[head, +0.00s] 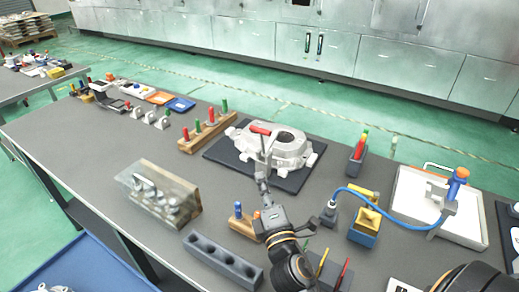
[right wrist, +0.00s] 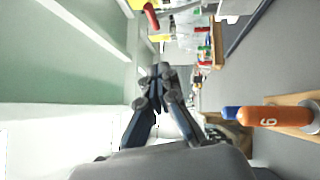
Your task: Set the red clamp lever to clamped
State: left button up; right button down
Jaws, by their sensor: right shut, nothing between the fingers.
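The red clamp lever (head: 260,130) shows as a short red handle above the white aluminium casting (head: 290,150), which lies on a dark mat (head: 225,152). A red handle, likely the same lever, also shows at the top of the right wrist view (right wrist: 151,16). My right gripper (head: 262,178) is in front of the casting, below the lever in the head view. Its fingertips (right wrist: 160,70) are together and empty, apart from the red handle. The gripper partly hides the lever's base, so the clamp's state is hard to read. My left gripper is not in view.
A wooden rack of red and green handles (head: 208,132) stands left of the mat. A grey block with holes (head: 222,262) and a blue-and-orange tool holder (head: 244,222) are near my right arm. A white tray (head: 440,215) with a blue hose lies right.

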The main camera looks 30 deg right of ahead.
aim_at(271, 134)
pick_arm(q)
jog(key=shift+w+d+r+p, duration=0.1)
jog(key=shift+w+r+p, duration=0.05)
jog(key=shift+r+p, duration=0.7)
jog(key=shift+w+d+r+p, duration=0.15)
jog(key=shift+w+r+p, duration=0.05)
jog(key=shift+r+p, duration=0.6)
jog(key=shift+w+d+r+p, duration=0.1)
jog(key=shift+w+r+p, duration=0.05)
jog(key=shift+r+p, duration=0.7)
pick_arm(e)
jog(key=d+x, duration=0.2)
jog(key=x, duration=1)
jog(key=shift+d+r, duration=0.35)
jog(key=shift+d, duration=0.05)
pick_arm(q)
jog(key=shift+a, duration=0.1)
